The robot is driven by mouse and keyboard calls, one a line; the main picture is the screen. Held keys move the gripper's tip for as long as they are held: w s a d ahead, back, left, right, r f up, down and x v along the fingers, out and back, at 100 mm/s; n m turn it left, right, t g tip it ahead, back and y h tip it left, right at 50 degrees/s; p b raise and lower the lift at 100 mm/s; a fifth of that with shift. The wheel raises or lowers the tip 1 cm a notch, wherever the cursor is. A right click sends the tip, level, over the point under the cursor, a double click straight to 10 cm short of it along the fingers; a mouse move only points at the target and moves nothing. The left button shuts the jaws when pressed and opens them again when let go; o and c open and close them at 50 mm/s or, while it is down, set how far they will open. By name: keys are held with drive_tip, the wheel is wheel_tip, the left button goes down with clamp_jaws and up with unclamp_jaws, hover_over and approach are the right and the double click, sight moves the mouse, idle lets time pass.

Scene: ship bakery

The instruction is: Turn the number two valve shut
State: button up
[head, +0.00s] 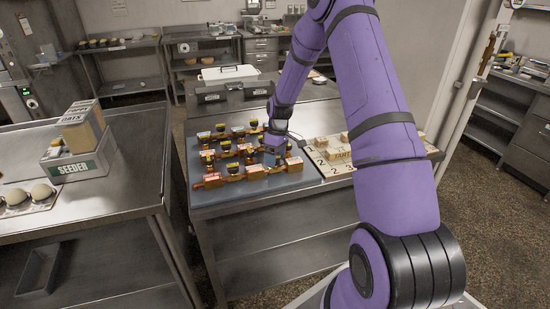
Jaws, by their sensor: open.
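Several rows of small brass-coloured pipes with valves (225,146) stand on a blue-grey board (205,200) on the middle steel table. The valves have dark handles and yellow parts, with reddish-topped blocks among them. Their numbers are too small to read, so I cannot tell which is number two. My gripper (271,160) points down among the valves at the right of the front row. It is open, with nothing visible between its fingers. It partly hides the valves behind it, and I cannot tell whether it touches any.
A pale lettered board (312,160) with wooden blocks lies right of the valves, partly behind my arm. A white lidded container (228,73) stands behind them. On the left table are a SEEDER box (78,165) and a tray of dough balls (40,191).

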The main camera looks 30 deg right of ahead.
drive_tip(key=c, duration=0.9)
drive_tip(key=shift+m, duration=0.4)
drive_tip(key=m+t, duration=0.1)
drive_tip(key=m, duration=0.2)
drive_tip(key=shift+d+m, duration=0.1)
drive_tip(key=shift+m, duration=0.3)
drive_tip(key=m, duration=0.4)
drive_tip(key=shift+s+m+t, duration=0.15)
drive_tip(key=shift+m+t, duration=0.15)
drive_tip(key=shift+t, duration=0.1)
drive_tip(key=m+t, duration=0.1)
drive_tip(key=m, duration=0.3)
drive_tip(key=shift+s+m+h, duration=0.15)
drive_tip(key=shift+m+h, duration=0.35)
drive_tip(key=shift+m, duration=1.9)
